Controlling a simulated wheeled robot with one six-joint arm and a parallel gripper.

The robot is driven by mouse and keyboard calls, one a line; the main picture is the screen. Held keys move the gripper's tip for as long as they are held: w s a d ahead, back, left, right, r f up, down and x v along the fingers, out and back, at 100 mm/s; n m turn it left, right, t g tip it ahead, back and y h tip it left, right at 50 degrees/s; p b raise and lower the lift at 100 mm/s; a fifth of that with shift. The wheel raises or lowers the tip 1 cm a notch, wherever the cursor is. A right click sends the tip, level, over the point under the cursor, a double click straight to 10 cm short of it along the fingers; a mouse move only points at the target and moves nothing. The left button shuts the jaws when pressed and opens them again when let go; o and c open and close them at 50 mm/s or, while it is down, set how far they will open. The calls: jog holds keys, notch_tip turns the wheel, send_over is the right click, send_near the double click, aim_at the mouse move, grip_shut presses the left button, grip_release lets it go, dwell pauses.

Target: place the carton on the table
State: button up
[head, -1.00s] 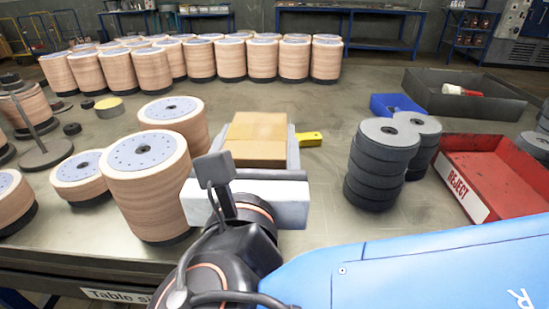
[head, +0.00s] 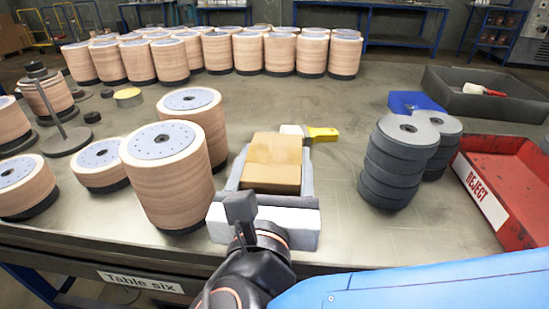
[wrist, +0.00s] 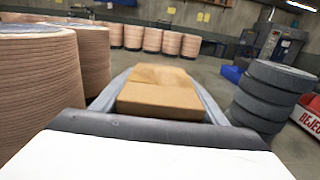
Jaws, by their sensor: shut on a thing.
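The carton (head: 272,163) is a small brown cardboard box. My gripper (head: 270,180) is shut on it, with a grey finger along each side. The carton also shows between the fingers in the wrist view (wrist: 158,95). It is over the front middle of the table (head: 340,235), between the wooden-looking disc stacks and the grey disc stacks. I cannot tell whether its underside touches the table top.
A tall tan disc stack (head: 168,180) stands close on the left. Grey disc stacks (head: 395,165) stand on the right, beside a red REJECT tray (head: 500,180). A yellow-handled scraper (head: 322,134) lies just behind the carton. Bare table lies between carton and grey stacks.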

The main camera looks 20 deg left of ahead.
aim_at(270, 188)
jog(key=o, duration=1.8)
jog(key=shift+o, duration=0.2)
jog(key=shift+s+r, duration=0.1)
jog(key=shift+v, duration=3.7)
jog(key=shift+r, duration=0.1)
